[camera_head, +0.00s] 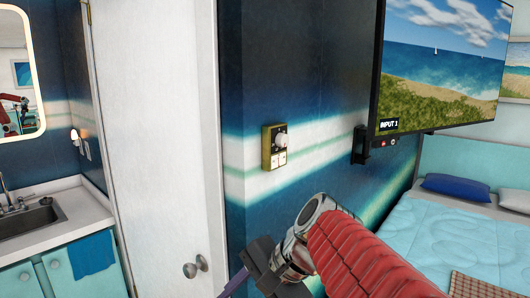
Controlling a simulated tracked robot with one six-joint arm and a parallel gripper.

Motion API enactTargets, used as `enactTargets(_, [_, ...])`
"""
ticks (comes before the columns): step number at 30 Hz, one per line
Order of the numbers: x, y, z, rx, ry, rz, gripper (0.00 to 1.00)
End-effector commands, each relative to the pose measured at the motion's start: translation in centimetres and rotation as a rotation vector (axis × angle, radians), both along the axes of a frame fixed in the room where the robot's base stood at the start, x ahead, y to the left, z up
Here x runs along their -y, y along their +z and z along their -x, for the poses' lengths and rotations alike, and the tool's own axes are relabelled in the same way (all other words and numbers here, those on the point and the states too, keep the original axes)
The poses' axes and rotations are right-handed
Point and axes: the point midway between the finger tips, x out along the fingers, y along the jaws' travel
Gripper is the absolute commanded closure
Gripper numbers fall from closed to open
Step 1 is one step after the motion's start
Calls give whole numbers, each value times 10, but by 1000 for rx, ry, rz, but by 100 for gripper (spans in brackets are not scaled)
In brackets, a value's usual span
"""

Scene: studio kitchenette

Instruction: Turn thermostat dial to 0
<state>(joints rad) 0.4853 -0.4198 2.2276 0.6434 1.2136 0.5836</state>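The thermostat (267,162) is a small yellow-framed panel on the blue and white wall in the middle of the view. Its round pale dial (281,141) sticks out at the upper part, with white buttons below it. The dial's marks are too small to read. My gripper (240,284) is at the bottom edge, below and to the left of the thermostat and well apart from it. Its fingers are partly cut off by the frame, so I cannot tell whether they are open. Nothing covers the thermostat.
A white door (160,130) with a round knob (190,270) is left of the thermostat. A wall-mounted television (440,60) and a black wall bracket (360,145) are to the right. A bed (450,240) fills the lower right. A sink counter (85,210) is at left.

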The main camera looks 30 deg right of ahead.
Motion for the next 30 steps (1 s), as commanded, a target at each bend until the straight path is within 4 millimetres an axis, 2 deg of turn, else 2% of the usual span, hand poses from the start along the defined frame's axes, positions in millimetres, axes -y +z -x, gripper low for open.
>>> enactTargets(6, [40,45,-35,-41,-334,-341,55])
enactTargets(11, [79,84,-52,-30,-548,-569,55])
enactTargets(15, [119,122,-59,-8,-707,-771,55])
enactTargets(20, [170,167,-59,28,-854,-1010,55])
enactTargets(24, [217,206,-48,72,-948,-1213,55])
enactTargets(27, [243,229,-37,101,-987,-1329,55])
enactTargets(30, [261,244,-28,120,-1007,-1407,55])
